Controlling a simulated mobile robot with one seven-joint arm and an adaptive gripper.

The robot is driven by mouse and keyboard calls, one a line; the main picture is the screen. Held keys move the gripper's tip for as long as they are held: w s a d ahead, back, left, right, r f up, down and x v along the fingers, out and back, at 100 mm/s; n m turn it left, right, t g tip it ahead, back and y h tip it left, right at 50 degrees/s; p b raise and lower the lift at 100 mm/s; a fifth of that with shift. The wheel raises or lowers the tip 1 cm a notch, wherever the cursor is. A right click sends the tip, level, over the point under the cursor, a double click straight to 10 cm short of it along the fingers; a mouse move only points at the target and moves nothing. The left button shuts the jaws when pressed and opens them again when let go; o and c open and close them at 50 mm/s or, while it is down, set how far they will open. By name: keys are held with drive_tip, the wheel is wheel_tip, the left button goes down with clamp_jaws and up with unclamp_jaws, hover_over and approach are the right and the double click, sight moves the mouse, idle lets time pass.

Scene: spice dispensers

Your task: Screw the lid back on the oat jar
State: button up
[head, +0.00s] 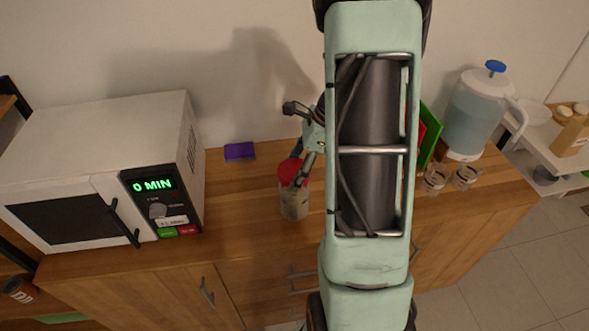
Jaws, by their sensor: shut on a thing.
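The oat jar (293,206) stands upright on the wooden counter, a clear jar with pale contents. The red lid (288,171) is at the top of the jar, in line with its mouth. I cannot tell from this view whether it sits flush or is threaded on. My gripper (299,170) reaches down from above and is shut on the red lid. One finger shows against the lid's right front side. My arm hides part of the gripper and the counter to the right of the jar.
A white microwave (95,165) stands on the left, with a purple packet (239,151) between it and the jar. Right of my arm are a green object (431,135), a water pitcher (474,112) and two small glass jars (436,179). The counter left of the jar is clear.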

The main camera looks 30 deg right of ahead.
drive_tip(key=shift+f+b, duration=0.7)
drive_tip(key=shift+f, duration=0.35)
drive_tip(key=o, duration=0.3)
drive_tip(key=c, duration=0.4)
drive_tip(key=m, duration=0.2)
drive_tip(key=m+t+h+p, duration=0.1)
drive_tip(key=m, duration=0.2)
drive_tip(key=shift+s+a+r, duration=0.1)
drive_tip(key=shift+a+r, duration=0.05)
drive_tip(key=shift+r, duration=0.05)
drive_tip(key=shift+c, duration=0.2)
drive_tip(key=m+t+h+p, duration=0.1)
drive_tip(key=m, duration=0.2)
drive_tip(key=shift+f+m+h, duration=0.15)
drive_tip(key=shift+m+h, duration=0.25)
drive_tip(key=shift+m, duration=0.2)
